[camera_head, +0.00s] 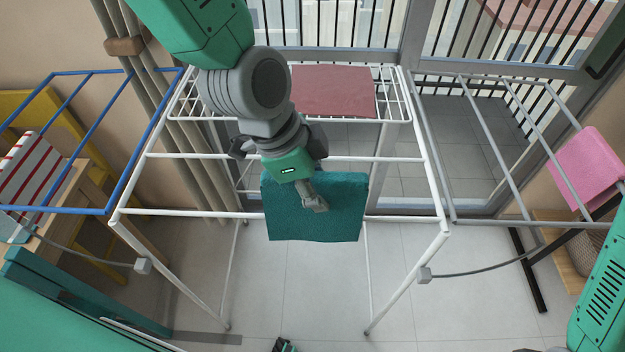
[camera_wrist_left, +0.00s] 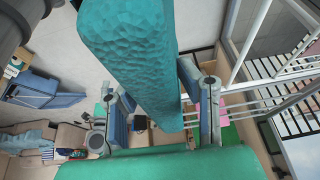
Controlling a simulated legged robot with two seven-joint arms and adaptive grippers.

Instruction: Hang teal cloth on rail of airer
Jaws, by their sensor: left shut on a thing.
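The teal cloth (camera_head: 340,215) is a flat, roughly square piece in the head view, overlapping the front rail (camera_head: 405,217) of the white airer. My left gripper (camera_head: 314,200) is shut on the cloth near its middle. In the left wrist view, the teal cloth (camera_wrist_left: 135,60) runs between the two fingers of my left gripper (camera_wrist_left: 165,112). The cloth hides the rail part behind it, so I cannot tell whether they touch. My right arm shows at the lower right of the head view, but its gripper is not visible.
A red cloth (camera_head: 333,91) lies on the airer's rear rack. A blue-railed wing (camera_head: 143,150) spreads left and a grey-railed wing (camera_head: 490,135) spreads right, with a pink cloth (camera_head: 587,168) on it. The front rail is bare on both sides of the teal cloth.

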